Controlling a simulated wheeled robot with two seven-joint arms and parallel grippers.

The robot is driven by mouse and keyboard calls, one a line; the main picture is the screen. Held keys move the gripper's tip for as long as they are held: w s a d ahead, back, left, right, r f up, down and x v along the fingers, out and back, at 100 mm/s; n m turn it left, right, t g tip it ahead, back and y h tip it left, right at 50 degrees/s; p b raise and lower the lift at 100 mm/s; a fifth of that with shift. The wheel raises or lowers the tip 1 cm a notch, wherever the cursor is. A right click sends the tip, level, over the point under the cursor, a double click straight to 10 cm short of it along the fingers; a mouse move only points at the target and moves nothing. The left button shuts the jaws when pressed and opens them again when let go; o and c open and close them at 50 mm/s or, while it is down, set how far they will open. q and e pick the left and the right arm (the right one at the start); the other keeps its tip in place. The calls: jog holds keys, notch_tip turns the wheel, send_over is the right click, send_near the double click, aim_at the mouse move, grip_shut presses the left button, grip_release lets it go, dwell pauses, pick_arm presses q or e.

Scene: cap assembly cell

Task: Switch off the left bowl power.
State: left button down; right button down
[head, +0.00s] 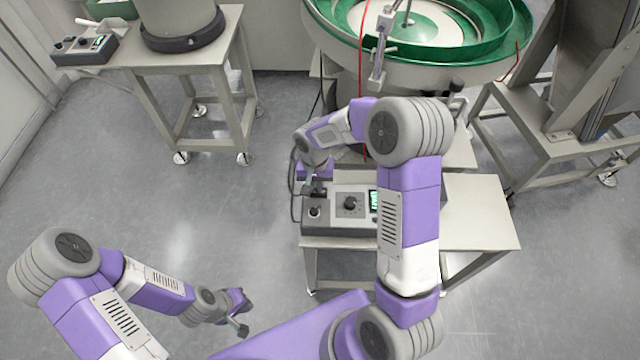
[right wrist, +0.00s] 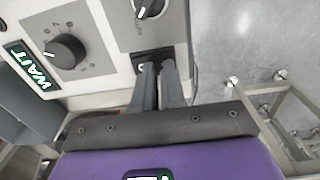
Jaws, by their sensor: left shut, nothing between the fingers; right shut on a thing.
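A grey control box (head: 335,220) stands on the table below the green bowl (head: 430,50). In the right wrist view the box (right wrist: 105,30) has a large dial (right wrist: 65,52), a smaller knob (right wrist: 148,6) and a lit display (right wrist: 30,66) reading WAIT. A black power switch (right wrist: 140,57) sits near its edge. My right gripper (head: 314,190) is shut on this switch, also seen in the right wrist view (right wrist: 157,68); the fingertips hide most of it, so its position cannot be told. My left gripper (head: 241,326) is shut and empty above the floor, at lower left.
A second control box (head: 84,50) sits on another table (head: 185,58) at the upper left, beside a grey cylindrical base (head: 180,20). A metal stand (head: 545,130) is at the right. The floor between the tables is clear.

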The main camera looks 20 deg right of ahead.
jog(key=shift+s+a, duration=0.1)
jog(key=shift+s, duration=0.05)
notch_tip(320, 180, up, 4)
jog(key=p, duration=0.3)
jog(key=shift+r, duration=0.15)
notch_tip(320, 180, up, 10)
jog(key=p, duration=0.3)
jog(key=shift+w, duration=0.2)
